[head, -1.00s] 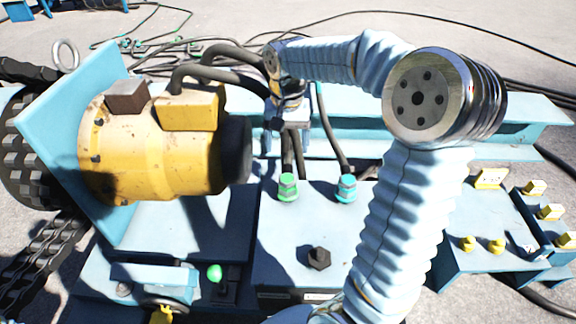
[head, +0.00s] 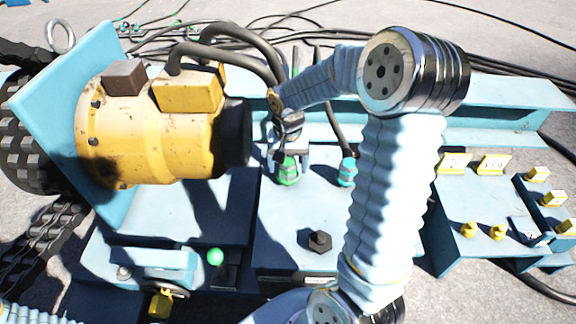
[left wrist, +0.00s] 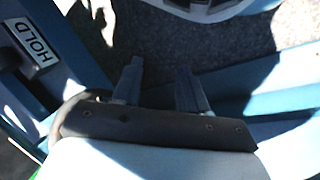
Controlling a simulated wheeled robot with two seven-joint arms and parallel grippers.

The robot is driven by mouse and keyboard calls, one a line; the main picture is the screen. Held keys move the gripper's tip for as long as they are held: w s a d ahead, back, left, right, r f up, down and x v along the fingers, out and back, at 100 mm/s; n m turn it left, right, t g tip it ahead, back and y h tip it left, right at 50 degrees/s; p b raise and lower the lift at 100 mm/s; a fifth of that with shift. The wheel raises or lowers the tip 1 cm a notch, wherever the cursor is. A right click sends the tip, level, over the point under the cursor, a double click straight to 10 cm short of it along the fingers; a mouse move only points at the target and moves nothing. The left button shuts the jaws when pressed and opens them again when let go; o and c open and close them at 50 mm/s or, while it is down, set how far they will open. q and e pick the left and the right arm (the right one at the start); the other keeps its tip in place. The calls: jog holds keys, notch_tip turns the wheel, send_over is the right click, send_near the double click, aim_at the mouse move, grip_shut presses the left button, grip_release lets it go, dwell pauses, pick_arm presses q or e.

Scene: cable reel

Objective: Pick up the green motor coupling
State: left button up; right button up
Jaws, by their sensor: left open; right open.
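The green motor coupling (head: 287,175) stands upright on the light-blue plate, right of the yellow motor's dark end. My right gripper (head: 288,158) is open at the coupling's top, its jaws seeming to reach down on either side. The wrist and jaws hide the coupling's upper part and its cable; I cannot tell whether they touch it. A teal coupling (head: 347,174) stands just right of it, with a cable from its top. My left gripper (left wrist: 158,82) is open and empty in the left wrist view, with dark ground beyond its fingers.
The yellow motor (head: 150,135) fills the left. A dark hex bolt (head: 319,241) stands up from the plate nearer me. A side panel with yellow knobs (head: 497,232) is at the right. A HOLD label (left wrist: 34,44) shows in the left wrist view. Cables run across the back.

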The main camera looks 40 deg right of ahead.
jog(key=c, duration=1.2)
jog(key=shift+o, duration=0.2)
